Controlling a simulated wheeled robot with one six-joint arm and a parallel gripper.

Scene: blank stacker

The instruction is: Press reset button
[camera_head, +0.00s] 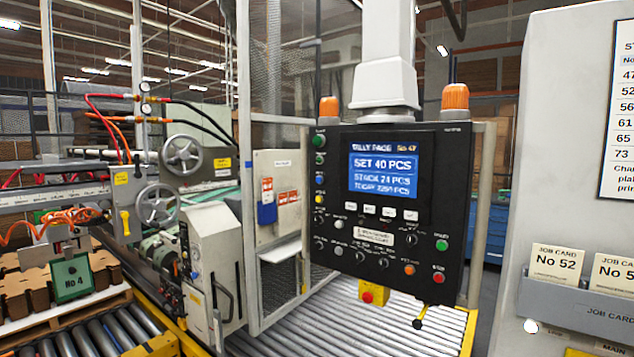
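A black control panel (335,215) hangs from a white column in the middle of the view. Its lit blue screen (383,176) reads SET 40 PCS, with stack and today counts below. A green button (442,245), a red button (438,278) and an orange button (409,270) are at its lower right. Pale keys (370,210) sit in a row under the screen. Green, blue and yellow buttons or lamps (320,160) run down its left edge. The small labels are too blurred to tell which button is reset. My gripper is not in view.
A yellow box with a red button (367,296) hangs below the panel, near a black lever knob (417,323). Rollers (345,325) lie beneath. A grey cabinet with job cards (556,262) stands close at right. Machinery with handwheels (158,204) and stacked blanks fill the left.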

